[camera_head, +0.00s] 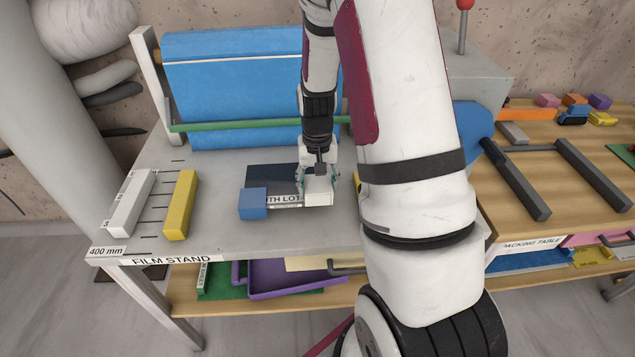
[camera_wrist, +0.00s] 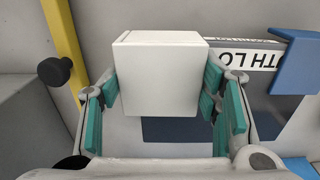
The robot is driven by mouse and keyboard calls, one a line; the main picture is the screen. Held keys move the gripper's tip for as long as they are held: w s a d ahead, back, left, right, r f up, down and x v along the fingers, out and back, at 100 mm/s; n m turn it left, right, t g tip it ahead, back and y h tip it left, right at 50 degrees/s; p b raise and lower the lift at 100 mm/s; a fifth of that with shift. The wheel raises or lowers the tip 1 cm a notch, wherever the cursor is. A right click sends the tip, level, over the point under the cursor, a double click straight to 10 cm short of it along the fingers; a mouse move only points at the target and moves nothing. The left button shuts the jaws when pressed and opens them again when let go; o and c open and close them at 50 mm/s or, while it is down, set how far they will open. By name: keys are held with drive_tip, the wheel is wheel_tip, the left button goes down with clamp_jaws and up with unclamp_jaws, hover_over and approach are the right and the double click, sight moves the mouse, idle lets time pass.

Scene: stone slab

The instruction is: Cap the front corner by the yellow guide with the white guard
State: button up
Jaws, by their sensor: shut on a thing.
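The white guard (camera_head: 319,197) is a box-like block between the teal pads of my gripper (camera_head: 318,180); it fills the middle of the wrist view (camera_wrist: 160,75). My gripper is shut on it over the front right corner of the dark slab (camera_head: 268,176). The guard hides that corner, and I cannot tell whether it is seated or just above. A blue guard (camera_head: 253,204) covers the slab's front left corner. A yellow guide (camera_wrist: 63,45) runs beside the held guard in the wrist view; in the head view my arm mostly hides it.
A separate yellow bar (camera_head: 181,205) and a white bar (camera_head: 130,203) lie on the film stand's left. A blue film roll (camera_head: 235,85) and green rod (camera_head: 225,125) stand behind. A black knob (camera_wrist: 55,70) is by the yellow guide. The packing table (camera_head: 565,200) is at right.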

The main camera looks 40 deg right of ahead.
drive_tip(key=shift+f, duration=0.6)
drive_tip(key=o, duration=1.1)
drive_tip(key=shift+r, duration=0.1)
wheel_tip(320, 180, up, 12)
drive_tip(key=shift+f, duration=0.1)
drive_tip(key=shift+a, duration=0.1)
drive_tip(key=s+a+r+n+t, duration=0.3)
drive_tip(key=s+a+r, duration=0.3)
drive_tip(key=a+r, duration=0.6)
drive_tip(key=s+a+r+n, duration=0.1)
drive_tip(key=s+a, duration=0.1)
drive_tip(key=s, duration=0.1)
drive_tip(key=s+a+r+n+t, duration=0.1)
drive_tip(key=s+r, duration=0.1)
drive_tip(key=s, duration=0.2)
drive_tip(key=s+a+r+n+t, duration=0.1)
drive_tip(key=s+a+r, duration=0.1)
drive_tip(key=s, duration=0.2)
drive_tip(key=shift+s+a+r+n, duration=0.1)
drive_tip(key=shift+a+r+n, duration=0.1)
drive_tip(key=shift+a+n, duration=0.15)
